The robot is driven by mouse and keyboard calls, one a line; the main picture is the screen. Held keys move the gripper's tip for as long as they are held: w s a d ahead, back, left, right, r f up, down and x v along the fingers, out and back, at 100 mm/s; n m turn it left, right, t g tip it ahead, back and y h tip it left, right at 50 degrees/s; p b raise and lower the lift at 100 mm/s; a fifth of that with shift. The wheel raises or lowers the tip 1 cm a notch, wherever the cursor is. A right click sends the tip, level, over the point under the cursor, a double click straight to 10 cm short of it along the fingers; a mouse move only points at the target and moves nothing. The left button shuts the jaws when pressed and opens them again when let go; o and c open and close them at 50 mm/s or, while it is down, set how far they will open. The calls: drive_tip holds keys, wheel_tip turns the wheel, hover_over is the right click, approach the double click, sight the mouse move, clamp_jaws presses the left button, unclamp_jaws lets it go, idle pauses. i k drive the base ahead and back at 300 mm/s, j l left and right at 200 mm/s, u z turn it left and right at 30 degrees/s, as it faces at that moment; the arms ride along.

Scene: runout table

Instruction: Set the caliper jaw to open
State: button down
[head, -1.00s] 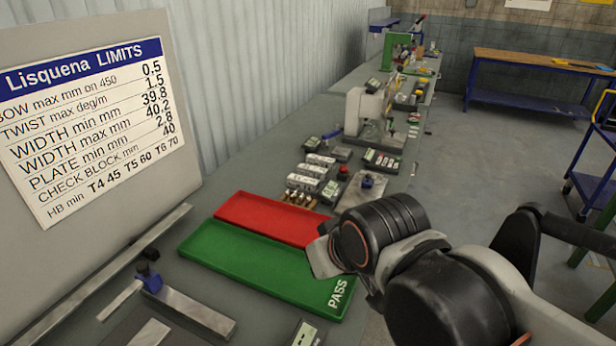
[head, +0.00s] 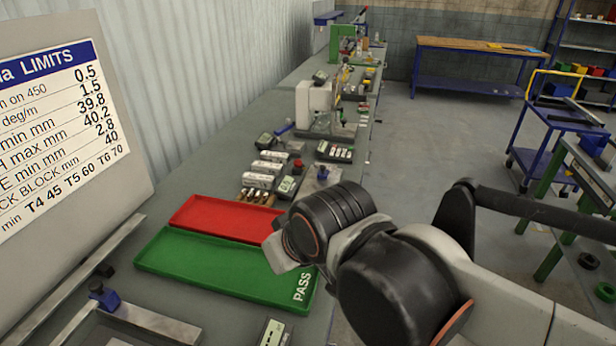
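I cannot make out a caliper or its jaw for certain. A small device with a pale face (head: 272,332) is cut off by the bottom edge of the head view, and I cannot tell what it is. A blue-knobbed fixture (head: 103,295) stands at the lower left beside a metal bar (head: 150,322). My arm reaches in from the lower right, over the right side of the bench. My gripper's fingers do not show, so its state is hidden.
A green PASS tray (head: 185,262) and a red tray (head: 200,210) lie on the grey bench (head: 165,190). Several small instruments and blocks stand behind them. A limits board (head: 75,130) stands at the left. Open floor (head: 420,150) lies to the right.

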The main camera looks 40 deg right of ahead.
sight(322, 172)
drive_tip(key=i+l+z, duration=0.15)
drive_tip(key=l, duration=0.3)
drive_tip(key=i+l+z, duration=0.15)
drive_tip(key=i+l, duration=0.2)
drive_tip(key=i+l+z, duration=0.15)
drive_tip(key=l, duration=0.25)
drive_tip(key=i, duration=0.1)
